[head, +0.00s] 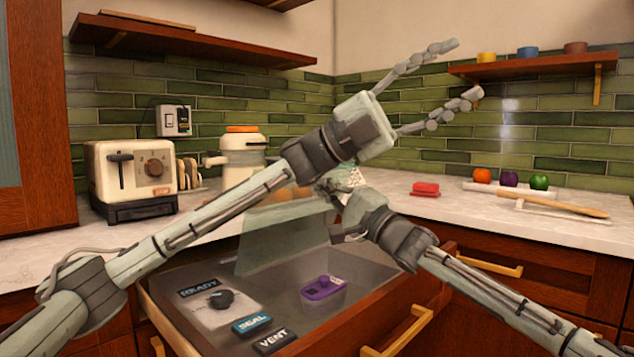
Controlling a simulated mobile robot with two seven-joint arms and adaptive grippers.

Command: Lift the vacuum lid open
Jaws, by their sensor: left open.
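The vacuum unit sits in an open drawer (400,322) at the lower middle, with a READY panel (200,287), a dark knob, SEAL and VENT buttons. A translucent greenish panel, apparently the lid (275,243), stands tilted up over the drawer; my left arm hides its upper part. My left gripper (466,69) is open and empty, high above the counter and well away from the lid. My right gripper (338,208) is beside the lid's upper right side. My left arm partly covers its fingers, and contact with the lid cannot be told.
A purple object (323,288) lies in the drawer. Shelves hang above. The right counter's front is mostly clear.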

